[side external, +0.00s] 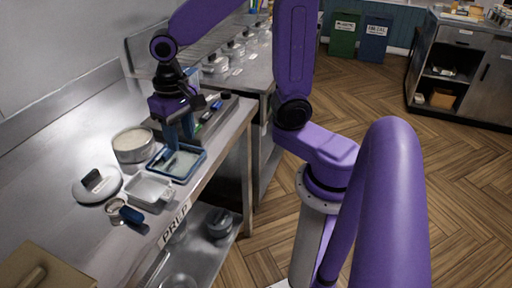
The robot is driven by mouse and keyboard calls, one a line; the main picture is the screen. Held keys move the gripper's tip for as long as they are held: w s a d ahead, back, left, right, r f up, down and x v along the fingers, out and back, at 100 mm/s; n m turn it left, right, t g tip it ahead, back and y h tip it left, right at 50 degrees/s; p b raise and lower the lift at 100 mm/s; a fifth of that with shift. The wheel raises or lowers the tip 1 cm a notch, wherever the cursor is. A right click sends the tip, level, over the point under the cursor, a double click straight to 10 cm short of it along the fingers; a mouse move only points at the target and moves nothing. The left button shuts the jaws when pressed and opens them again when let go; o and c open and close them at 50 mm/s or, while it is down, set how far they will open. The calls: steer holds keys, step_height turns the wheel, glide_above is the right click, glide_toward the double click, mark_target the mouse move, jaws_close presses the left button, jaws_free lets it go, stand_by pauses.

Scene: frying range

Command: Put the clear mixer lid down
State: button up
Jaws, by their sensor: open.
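My gripper (180,146) points down over the prep counter, its fingers just above or at a blue-rimmed rectangular tray (203,157). It is open. A pale, see-through flat piece (180,164) lies inside the blue rim and may be the clear mixer lid; I cannot tell for sure. The fingertips appear close to its far part, and I cannot tell whether they touch it. A clear rectangular container (150,190) sits in front of the tray.
A round pot (133,145) stands left of the tray. A round pale lid with a dark handle (97,185) and a small jar with a blue item (126,212) lie nearer. A brown box (45,268) is at the near edge. A dark strip of small items (205,120) lies behind the tray.

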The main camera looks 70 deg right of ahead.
steer(key=s+d+n, duration=0.2)
steer(key=s+n, duration=1.3)
steer(key=s, duration=0.2)
steer(key=shift+f, duration=0.4)
